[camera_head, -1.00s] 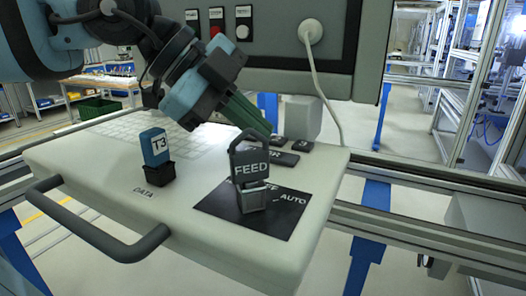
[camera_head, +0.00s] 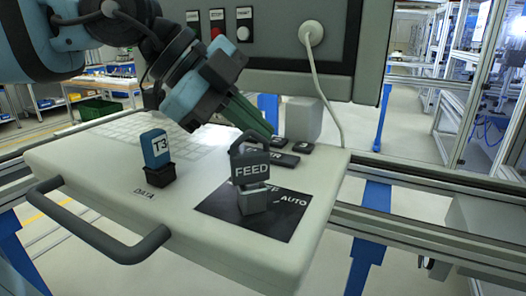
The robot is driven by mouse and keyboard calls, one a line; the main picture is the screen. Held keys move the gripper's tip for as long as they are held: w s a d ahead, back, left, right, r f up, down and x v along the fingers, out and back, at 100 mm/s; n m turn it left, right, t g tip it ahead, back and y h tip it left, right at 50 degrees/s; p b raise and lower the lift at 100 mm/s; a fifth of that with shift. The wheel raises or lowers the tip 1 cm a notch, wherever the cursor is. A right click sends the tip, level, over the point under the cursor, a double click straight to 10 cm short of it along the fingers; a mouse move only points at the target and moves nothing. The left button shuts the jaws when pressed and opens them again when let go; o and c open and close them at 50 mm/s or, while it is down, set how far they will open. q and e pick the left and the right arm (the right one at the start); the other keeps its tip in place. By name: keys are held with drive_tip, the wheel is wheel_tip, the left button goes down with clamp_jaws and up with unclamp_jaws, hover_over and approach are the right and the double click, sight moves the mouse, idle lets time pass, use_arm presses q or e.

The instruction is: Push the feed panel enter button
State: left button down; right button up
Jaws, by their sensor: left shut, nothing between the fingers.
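The feed panel (camera_head: 90,187) is a pale console with a keyboard (camera_head: 135,128). A dark enter button (camera_head: 282,159) lies at its right rear; only part of its label shows, behind the FEED tag. My left gripper (camera_head: 268,134) comes in from the upper left. Its green fingers are shut and empty, and their tips are at the rear edge of the dark keys. I cannot tell whether they touch a key. The grey FEED tag (camera_head: 251,171) stands upright in front of the button on a dark label plate (camera_head: 286,212). My right gripper is not in view.
A blue T3 stick (camera_head: 155,148) stands in a black DATA socket (camera_head: 160,175). A dark handle (camera_head: 95,235) sticks out at the front left. Behind stands a grey cabinet with buttons (camera_head: 217,33) and a plugged white cable (camera_head: 316,75). Rails run on the right.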

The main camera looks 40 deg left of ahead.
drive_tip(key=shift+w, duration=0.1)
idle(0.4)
use_arm(q)
drive_tip(key=shift+f, duration=0.1)
drive_tip(key=shift+f+b, duration=0.35)
drive_tip(key=shift+b, duration=0.1)
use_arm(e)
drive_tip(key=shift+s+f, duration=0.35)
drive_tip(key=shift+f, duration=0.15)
use_arm(q)
drive_tip(key=shift+f+b, duration=0.45)
drive_tip(key=shift+f, duration=0.05)
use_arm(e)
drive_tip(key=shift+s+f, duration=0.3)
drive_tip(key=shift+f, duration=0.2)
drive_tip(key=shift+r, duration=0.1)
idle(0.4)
use_arm(q)
drive_tip(key=shift+r+p, duration=0.5)
drive_tip(key=shift+r, duration=0.4)
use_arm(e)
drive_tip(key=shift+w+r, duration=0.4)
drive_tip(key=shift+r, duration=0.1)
use_arm(q)
drive_tip(key=shift+r, duration=0.1)
